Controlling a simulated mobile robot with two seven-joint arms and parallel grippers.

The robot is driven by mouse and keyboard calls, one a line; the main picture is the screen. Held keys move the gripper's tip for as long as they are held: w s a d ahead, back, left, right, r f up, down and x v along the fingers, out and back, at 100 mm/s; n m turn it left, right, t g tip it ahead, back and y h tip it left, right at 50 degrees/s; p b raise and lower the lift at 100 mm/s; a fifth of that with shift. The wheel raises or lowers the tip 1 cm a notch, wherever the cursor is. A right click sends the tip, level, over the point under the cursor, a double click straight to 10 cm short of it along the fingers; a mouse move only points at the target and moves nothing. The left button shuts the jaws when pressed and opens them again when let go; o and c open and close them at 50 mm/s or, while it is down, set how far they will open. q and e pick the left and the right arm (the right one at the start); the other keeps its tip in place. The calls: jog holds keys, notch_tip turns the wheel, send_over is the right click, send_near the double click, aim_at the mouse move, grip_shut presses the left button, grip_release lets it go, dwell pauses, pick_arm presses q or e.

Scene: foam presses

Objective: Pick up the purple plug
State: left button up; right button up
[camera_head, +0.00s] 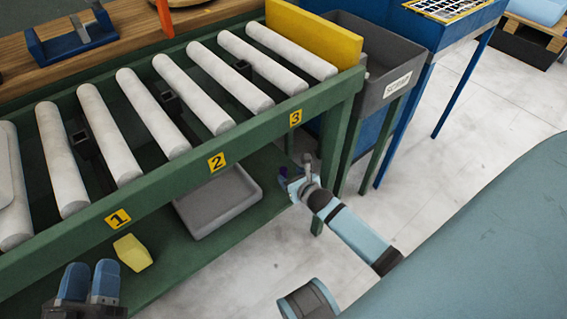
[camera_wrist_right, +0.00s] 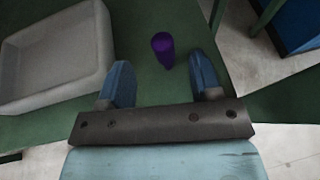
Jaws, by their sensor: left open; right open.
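The purple plug (camera_wrist_right: 162,48) stands on the green lower shelf (camera_wrist_right: 140,25) to the right of a grey tray. In the right wrist view it lies just beyond and between the fingertips of my right gripper (camera_wrist_right: 162,77), which is open and empty. In the head view a small purple part of the plug (camera_head: 283,171) shows beside my right gripper (camera_head: 289,182), which hides the rest. My left gripper (camera_head: 90,282) is open and empty at the lower left, in front of the shelf.
The grey tray (camera_head: 219,228) and a yellow block (camera_head: 132,253) sit on the lower shelf. Above is a green-framed roller conveyor (camera_head: 170,185) marked 1, 2 and 3. One green leg (camera_head: 334,145) stands near my right gripper. A grey bin (camera_head: 375,95) stands behind.

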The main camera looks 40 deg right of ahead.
aim_at(285, 171)
jog(key=x, duration=0.3)
jog(key=shift+s+b, duration=0.1)
jog(key=shift+b, duration=0.25)
jog(key=b+x, duration=0.1)
jog(key=x, duration=0.1)
jog(key=b+x, duration=0.2)
jog(key=shift+d+f, duration=0.1)
jog(key=shift+f, duration=0.25)
jog(key=shift+w, duration=0.5)
pick_arm(q)
notch_tip(285, 171, down, 6)
jog(key=g, duration=0.2)
jog(key=shift+d+m+g, duration=0.2)
jog(key=shift+m+g, duration=0.1)
jog(key=shift+g, duration=0.1)
jog(key=shift+f, duration=0.1)
pick_arm(e)
jog(key=c, duration=1)
